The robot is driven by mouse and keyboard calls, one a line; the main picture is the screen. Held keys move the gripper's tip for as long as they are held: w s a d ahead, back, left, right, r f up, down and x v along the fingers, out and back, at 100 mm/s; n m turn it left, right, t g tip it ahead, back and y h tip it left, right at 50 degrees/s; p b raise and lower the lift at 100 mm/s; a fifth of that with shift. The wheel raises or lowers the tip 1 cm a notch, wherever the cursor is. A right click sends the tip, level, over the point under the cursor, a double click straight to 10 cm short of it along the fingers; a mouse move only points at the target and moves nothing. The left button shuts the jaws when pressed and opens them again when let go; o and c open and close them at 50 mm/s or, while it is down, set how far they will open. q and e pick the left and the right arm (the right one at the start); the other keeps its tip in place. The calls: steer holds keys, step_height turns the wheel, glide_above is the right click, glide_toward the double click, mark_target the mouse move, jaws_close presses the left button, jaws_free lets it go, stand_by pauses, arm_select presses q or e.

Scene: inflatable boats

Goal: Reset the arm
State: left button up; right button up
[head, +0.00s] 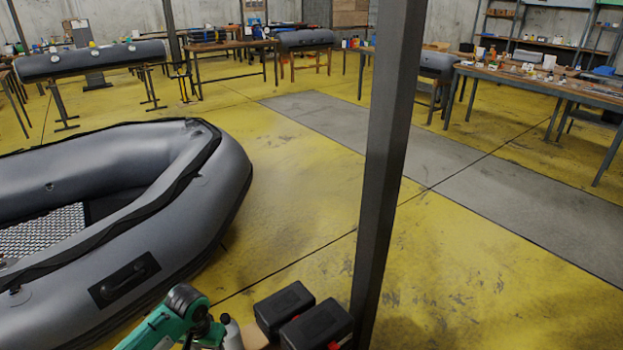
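Part of one of my arms, green, white and dark grey, shows bent at the bottom edge of the head view, left of the middle. Its gripper end is not visible, and I cannot tell for sure which arm it is. No gripper fingers show in the picture, so neither gripper can be seen open or shut.
A large grey inflatable boat (215,195) lies on the yellow floor at left. Two black cases (284,306) sit close right of my arm. A dark post (385,160) stands right of them. A cluttered workbench (530,82) is at right. Open floor (300,200) lies between.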

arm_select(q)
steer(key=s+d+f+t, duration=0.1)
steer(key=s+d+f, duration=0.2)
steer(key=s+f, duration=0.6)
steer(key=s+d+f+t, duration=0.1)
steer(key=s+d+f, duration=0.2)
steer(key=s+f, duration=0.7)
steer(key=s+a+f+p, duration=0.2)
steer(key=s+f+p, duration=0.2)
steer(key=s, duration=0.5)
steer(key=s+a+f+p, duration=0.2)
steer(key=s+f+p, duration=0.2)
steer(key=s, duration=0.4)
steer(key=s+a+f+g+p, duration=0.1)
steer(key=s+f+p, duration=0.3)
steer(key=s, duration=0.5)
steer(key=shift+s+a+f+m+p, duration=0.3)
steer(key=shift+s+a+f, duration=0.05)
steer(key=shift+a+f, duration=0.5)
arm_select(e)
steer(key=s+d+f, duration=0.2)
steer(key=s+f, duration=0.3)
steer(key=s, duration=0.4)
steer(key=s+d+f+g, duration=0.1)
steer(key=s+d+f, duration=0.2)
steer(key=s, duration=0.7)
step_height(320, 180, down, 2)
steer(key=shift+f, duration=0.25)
